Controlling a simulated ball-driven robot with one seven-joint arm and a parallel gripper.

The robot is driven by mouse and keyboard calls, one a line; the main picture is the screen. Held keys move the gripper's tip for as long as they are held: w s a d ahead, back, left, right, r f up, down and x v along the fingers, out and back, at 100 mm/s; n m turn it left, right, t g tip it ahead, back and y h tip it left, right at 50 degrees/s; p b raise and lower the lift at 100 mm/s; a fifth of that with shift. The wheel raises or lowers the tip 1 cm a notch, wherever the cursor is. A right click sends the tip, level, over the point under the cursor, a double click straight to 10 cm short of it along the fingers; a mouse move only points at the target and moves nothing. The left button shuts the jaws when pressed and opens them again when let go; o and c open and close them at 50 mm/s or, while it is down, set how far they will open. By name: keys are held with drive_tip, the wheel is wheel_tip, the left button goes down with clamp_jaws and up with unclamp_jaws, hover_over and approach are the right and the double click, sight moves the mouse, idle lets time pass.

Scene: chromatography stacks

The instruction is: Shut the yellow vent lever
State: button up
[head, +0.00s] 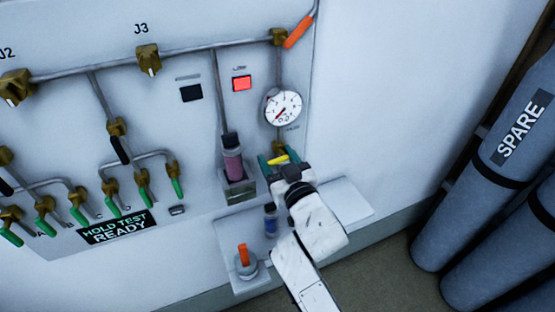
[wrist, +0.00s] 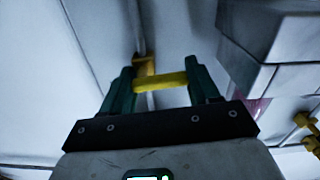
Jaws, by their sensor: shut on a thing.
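The yellow vent lever (head: 278,159) sits low on the wall panel, below the round gauge, at a brass valve (head: 278,147). My gripper (head: 277,160) reaches it from below, with its two green fingers on either side. In the wrist view the yellow lever (wrist: 165,81) spans the gap between the fingers, crosswise to the pipe behind it. My gripper (wrist: 161,82) is shut on the lever. The brass valve body (wrist: 143,64) shows just behind the lever. My gripper hides part of the valve and lever in the head view.
A pink vial (head: 232,160) stands in a holder (head: 239,190) left of my gripper. Below, a shelf (head: 345,200) carries a blue vial (head: 271,222) and an orange-topped item (head: 244,257). A red light (head: 242,83) is lit. Grey cylinders (head: 475,190) stand right, beyond bare wall.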

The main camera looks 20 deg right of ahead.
drive_tip(key=shift+m+b, duration=0.5)
drive_tip(key=shift+m, duration=0.1)
drive_tip(key=shift+r, duration=0.2)
drive_tip(key=o, duration=1.1)
drive_tip(key=shift+c, duration=0.2)
drive_tip(key=s+b, duration=0.1)
drive_tip(key=s, duration=0.9)
drive_tip(key=shift+s+b, duration=0.4)
